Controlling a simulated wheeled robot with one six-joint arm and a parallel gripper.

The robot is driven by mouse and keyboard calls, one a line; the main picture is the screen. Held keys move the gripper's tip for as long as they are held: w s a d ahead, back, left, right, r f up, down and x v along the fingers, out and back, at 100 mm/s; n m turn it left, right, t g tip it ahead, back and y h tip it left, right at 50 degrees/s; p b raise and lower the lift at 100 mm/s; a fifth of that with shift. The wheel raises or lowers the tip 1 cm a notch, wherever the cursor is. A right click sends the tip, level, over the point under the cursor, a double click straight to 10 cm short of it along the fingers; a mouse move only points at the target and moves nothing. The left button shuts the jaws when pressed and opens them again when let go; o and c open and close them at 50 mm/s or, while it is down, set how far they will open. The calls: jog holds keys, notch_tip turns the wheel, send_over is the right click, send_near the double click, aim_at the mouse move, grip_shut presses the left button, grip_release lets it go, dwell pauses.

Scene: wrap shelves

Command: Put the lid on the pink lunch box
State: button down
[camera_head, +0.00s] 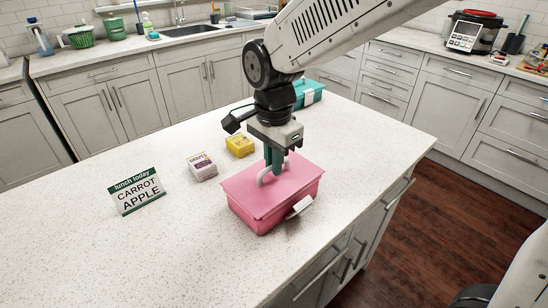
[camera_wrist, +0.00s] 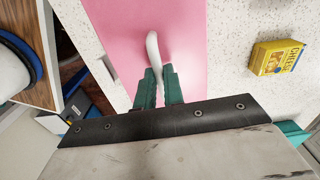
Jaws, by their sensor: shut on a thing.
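The pink lunch box (camera_head: 266,212) stands on the white speckled counter, with a pale latch (camera_head: 299,207) on its front side. The pink lid (camera_head: 247,190) lies over the top of the box and looks nearly flush with it. The lid also fills the middle of the wrist view (camera_wrist: 185,30). A white arched handle (camera_head: 265,176) rises from the lid. My gripper (camera_head: 273,168) is directly above the lid, its green fingers shut on the handle, which also shows in the wrist view (camera_wrist: 153,50). Whether the lid is fully seated all round cannot be told.
A sign reading "lunch today CARROT APPLE" (camera_head: 138,191) stands at the left. A white grape box (camera_head: 202,166) and a yellow cheese box (camera_head: 240,146) sit behind the lunch box. A teal box (camera_head: 309,93) stands farther back. The counter's front left is clear.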

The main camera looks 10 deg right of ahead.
jog(key=shift+f, duration=0.7)
jog(key=c, duration=1.4)
grip_release()
jog(key=shift+c, duration=0.2)
notch_tip(320, 180, up, 8)
jog(key=shift+f, duration=0.1)
